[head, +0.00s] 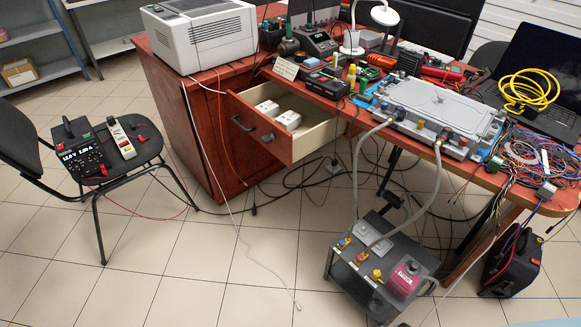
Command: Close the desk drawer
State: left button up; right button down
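The desk drawer (269,141) juts out from the reddish-brown desk (158,88) at the left centre of the head view. It stands open, with its red-brown front panel towards the lower left. A dark handle (242,124) sits on the front panel. White box-like items (289,119) lie inside the drawer. Neither of my grippers shows in the head view, so I cannot tell their state.
A black chair (118,170) with instruments on it stands left of the drawer. A low cart (362,275) with hoses stands at the lower right. Cables cross the floor below the drawer. A grey-white machine (200,40) sits on the desk. Tiled floor (215,262) is mostly clear in front.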

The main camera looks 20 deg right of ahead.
aim_at(318, 127)
jog(key=u, duration=1)
jog(key=i, duration=1.1)
jog(key=z, duration=0.5)
